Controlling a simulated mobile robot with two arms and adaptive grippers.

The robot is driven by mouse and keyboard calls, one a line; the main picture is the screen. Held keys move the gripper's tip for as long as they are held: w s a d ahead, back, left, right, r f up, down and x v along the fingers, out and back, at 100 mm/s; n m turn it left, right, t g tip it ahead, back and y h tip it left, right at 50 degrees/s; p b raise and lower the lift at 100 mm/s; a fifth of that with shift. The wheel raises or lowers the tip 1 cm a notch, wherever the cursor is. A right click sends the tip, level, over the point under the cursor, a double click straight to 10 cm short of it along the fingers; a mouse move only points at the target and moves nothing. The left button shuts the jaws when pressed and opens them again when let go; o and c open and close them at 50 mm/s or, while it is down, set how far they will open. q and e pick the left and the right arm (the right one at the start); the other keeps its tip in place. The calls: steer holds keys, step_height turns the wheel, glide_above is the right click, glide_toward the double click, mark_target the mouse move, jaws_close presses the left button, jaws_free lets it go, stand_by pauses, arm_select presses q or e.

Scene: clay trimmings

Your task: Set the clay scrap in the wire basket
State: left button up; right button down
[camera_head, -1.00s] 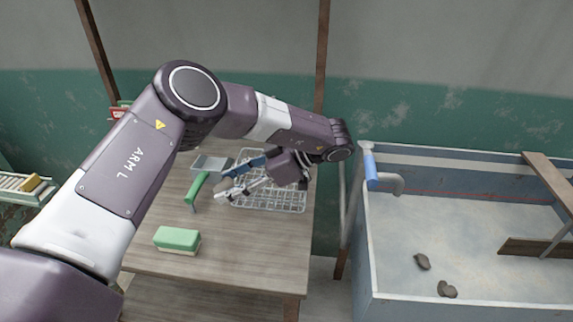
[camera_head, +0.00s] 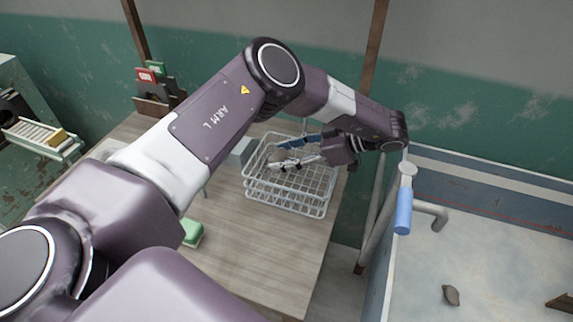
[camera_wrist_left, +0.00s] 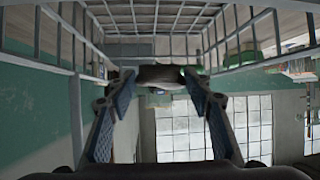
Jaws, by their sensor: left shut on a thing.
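The white wire basket (camera_head: 292,205) stands on the wooden table (camera_head: 245,255) in the head view. Its wires also fill the top of the left wrist view (camera_wrist_left: 160,22). My left gripper (camera_head: 279,162) is at the basket's upper part, near its far left side. It is shut on a greyish clay scrap (camera_head: 274,156), which shows between the fingertips in the wrist view (camera_wrist_left: 160,76). I cannot tell whether the scrap touches the basket floor. My right gripper is not in view.
Another clay scrap (camera_head: 451,295) lies in the large trough on the right. A green-topped block (camera_head: 192,232) is partly hidden by my arm. A grey container (camera_head: 241,152) stands left of the basket.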

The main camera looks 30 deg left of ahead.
arm_select(q)
step_height(320, 180, down, 4)
steer(key=shift+r, duration=0.15)
steer(key=shift+f+b, duration=0.45)
steer(key=shift+f, duration=0.1)
steer(key=shift+s, duration=0.1)
steer(key=o, duration=1.2)
steer(key=shift+s+d+f, duration=0.1)
steer(key=shift+f, duration=0.1)
